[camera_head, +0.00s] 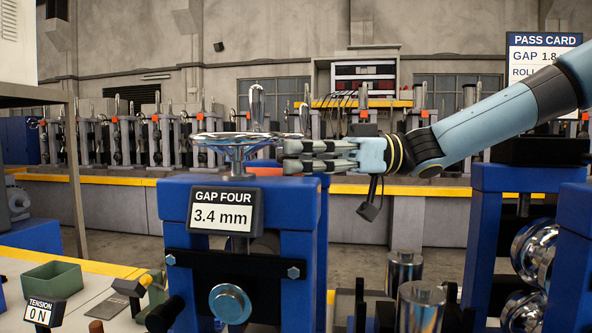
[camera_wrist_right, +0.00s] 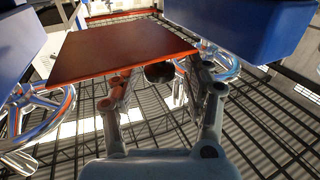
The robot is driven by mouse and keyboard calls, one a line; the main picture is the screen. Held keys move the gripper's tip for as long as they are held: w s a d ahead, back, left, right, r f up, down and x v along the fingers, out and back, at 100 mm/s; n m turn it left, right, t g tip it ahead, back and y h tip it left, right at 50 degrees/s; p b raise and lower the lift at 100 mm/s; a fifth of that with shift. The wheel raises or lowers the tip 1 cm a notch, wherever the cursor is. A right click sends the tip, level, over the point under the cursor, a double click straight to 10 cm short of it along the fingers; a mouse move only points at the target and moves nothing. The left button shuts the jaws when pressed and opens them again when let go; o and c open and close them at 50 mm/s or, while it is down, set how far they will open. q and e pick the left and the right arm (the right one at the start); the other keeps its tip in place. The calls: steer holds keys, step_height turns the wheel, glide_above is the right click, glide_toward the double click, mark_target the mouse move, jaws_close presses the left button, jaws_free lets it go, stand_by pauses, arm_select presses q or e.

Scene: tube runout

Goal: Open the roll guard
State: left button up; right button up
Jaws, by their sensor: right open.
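The roll guard appears to be the flat orange-red panel (camera_wrist_right: 110,52) with a bright orange edge, lying between blue housings in the right wrist view. In the head view only a thin orange strip (camera_head: 262,164) shows behind the handwheel; most of it is hidden. My right gripper (camera_head: 288,156) reaches in from the right beside the handwheel. In the right wrist view its fingers (camera_wrist_right: 165,82) are apart, with the panel's near edge at the tips and a dark round knob (camera_wrist_right: 160,72) between them. I cannot tell whether they touch. My left gripper is not in view.
A chrome handwheel (camera_head: 246,138) tops the blue stand (camera_head: 184,200), close to my fingertips. The stand bears a "GAP FOUR 3.4 mm" sign (camera_head: 222,212). Another blue stand (camera_head: 482,225) with chrome rolls is at right. Metal cylinders (camera_head: 421,306) stand low in front. A green tray (camera_head: 52,279) is at left.

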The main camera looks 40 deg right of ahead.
steer(key=shift+a, duration=0.1)
steer(key=c, duration=0.4)
jaws_close()
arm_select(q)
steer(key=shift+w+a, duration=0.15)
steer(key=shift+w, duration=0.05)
